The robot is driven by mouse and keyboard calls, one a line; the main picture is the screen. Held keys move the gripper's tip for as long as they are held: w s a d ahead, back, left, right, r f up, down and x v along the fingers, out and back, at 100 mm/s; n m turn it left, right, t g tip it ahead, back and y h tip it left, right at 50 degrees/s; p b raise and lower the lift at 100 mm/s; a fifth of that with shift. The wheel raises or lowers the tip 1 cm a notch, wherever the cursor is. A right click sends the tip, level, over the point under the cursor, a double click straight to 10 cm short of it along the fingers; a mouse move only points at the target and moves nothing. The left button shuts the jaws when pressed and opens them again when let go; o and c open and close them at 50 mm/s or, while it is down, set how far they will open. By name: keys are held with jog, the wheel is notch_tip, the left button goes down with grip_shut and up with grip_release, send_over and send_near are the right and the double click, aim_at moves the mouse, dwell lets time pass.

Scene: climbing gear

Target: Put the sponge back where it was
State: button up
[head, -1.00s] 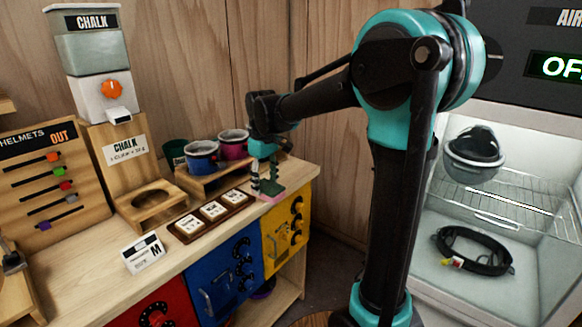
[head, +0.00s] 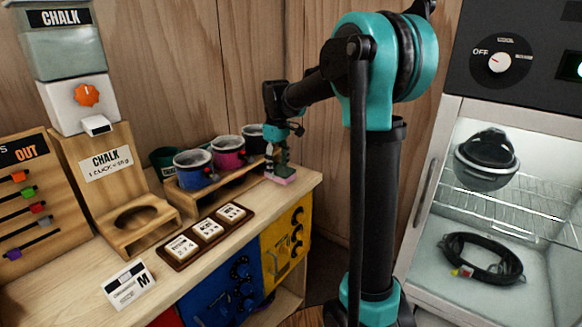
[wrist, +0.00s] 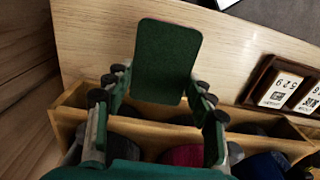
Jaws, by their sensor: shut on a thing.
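The sponge (head: 281,179) shows a pink layer below a green one near the right end of the wooden counter in the head view. In the wrist view its green face (wrist: 166,60) is a rounded rectangle above the pale counter top. My gripper (head: 277,168) points down and is shut on the sponge, with fingers on both sides of it. In the wrist view the gripper (wrist: 160,82) covers the sponge's near sides. The sponge is at or just above the counter; I cannot tell whether it touches.
A wooden rack (head: 217,185) with several coloured chalk cups stands just behind and left of my gripper. A tray of white number tiles (head: 207,232) lies in front of it. A chalk dispenser (head: 77,90) is at left. An open white cabinet (head: 500,240) stands at right.

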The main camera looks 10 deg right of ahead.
jog(key=w+d, duration=0.4)
jog(key=d, duration=0.1)
jog(key=shift+w, duration=0.4)
jog(key=f, duration=0.3)
jog(key=shift+w+d, duration=0.25)
jog(key=shift+w, duration=0.05)
jog(key=shift+f, duration=0.3)
jog(key=shift+f, duration=0.1)
jog(key=o, duration=1)
